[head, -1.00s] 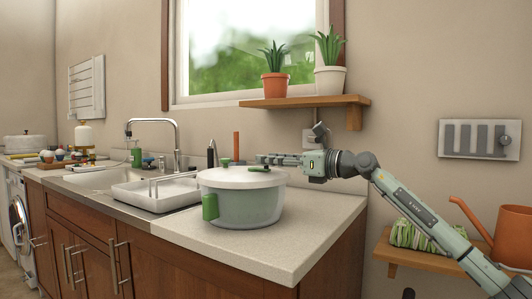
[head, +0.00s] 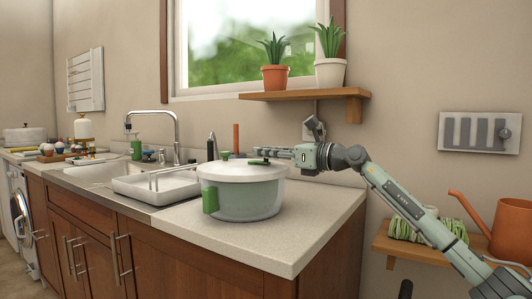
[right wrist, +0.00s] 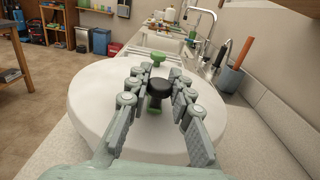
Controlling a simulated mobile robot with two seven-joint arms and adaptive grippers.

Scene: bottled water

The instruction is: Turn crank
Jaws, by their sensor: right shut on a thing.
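A round green pot (head: 240,200) with a white lid (head: 222,171) stands on the counter. The lid also shows in the right wrist view (right wrist: 95,100). A crank's dark knob with green beneath it (right wrist: 158,88) sits on the lid between my right fingers. In the head view the green part of the crank (head: 259,162) shows just under the fingertips. My right gripper (head: 257,151) comes in from the right, low over the lid, and is shut on the crank. A second green knob (right wrist: 158,56) shows beyond the fingertips. My left gripper is out of view.
A white dish tray (head: 165,187) and the sink (head: 95,172) lie left of the pot. The counter (head: 300,228) right of the pot is bare. A wooden shelf (head: 300,97) with plants hangs above, near my right arm.

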